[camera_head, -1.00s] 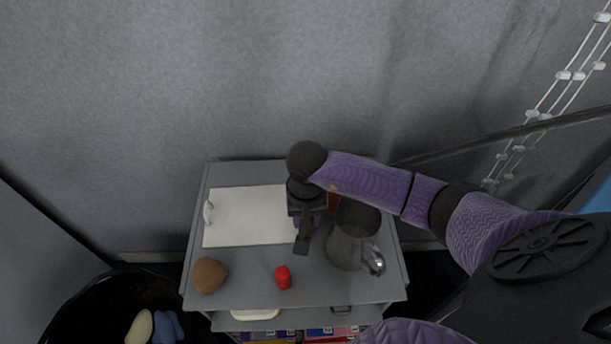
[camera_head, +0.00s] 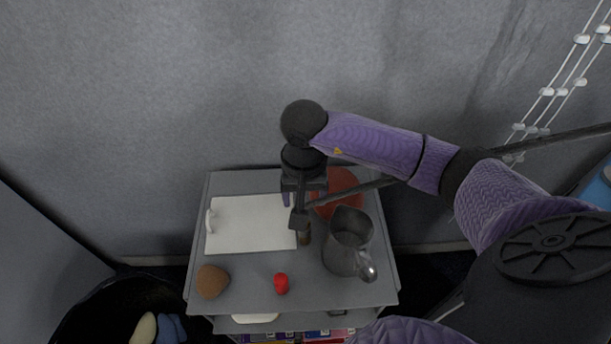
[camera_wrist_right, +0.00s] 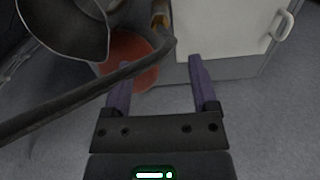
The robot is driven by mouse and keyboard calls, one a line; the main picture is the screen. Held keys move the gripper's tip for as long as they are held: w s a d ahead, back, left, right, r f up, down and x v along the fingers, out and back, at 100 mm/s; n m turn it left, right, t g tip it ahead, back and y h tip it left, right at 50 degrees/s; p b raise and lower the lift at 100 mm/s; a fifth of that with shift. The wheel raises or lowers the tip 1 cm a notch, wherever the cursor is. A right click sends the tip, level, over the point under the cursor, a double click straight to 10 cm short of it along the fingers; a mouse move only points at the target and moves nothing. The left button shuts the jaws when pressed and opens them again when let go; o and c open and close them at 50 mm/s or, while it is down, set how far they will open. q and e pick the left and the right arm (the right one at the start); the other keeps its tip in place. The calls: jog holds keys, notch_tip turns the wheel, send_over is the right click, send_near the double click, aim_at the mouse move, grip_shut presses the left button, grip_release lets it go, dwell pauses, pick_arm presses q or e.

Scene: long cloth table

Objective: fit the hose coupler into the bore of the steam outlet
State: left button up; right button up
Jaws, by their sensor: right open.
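A dark pipe or hose (camera_head: 372,188) runs in from the right and ends in a dark block (camera_head: 299,218). A small brown, brass-like piece (camera_head: 305,237) is just below the block; in the right wrist view it (camera_wrist_right: 160,16) is at the top, beside the bent pipe end (camera_wrist_right: 165,42). They look like the steam outlet and hose coupler, but I cannot tell which is which or whether they are joined. No bore is visible. My right gripper (camera_head: 303,203) hangs over the pipe's end; in the wrist view it (camera_wrist_right: 161,75) is open, fingers apart and empty. My left gripper is not in view.
A metal pitcher (camera_head: 350,258) stands right of the brown piece. A red disc (camera_head: 340,188) lies behind it, partly under the pipe. A white board (camera_head: 240,225) covers the left. A brown lump (camera_head: 212,281) and a small red object (camera_head: 281,284) are at the front of the grey table (camera_head: 245,300).

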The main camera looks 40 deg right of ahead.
jog(key=shift+o, duration=0.4)
jog(key=shift+r, duration=0.6)
jog(key=shift+m+p, duration=0.35)
jog(key=shift+m, duration=0.45)
notch_tip(320, 180, down, 4)
jog(key=m+p, duration=0.1)
jog(key=m, duration=0.7)
jog(key=shift+r, duration=0.1)
jog(key=shift+m, duration=0.3)
notch_tip(320, 180, down, 10)
jog(key=b, duration=0.3)
jog(key=shift+r, duration=0.15)
jog(key=shift+f, duration=0.25)
jog(key=shift+r, duration=0.1)
grip_shut()
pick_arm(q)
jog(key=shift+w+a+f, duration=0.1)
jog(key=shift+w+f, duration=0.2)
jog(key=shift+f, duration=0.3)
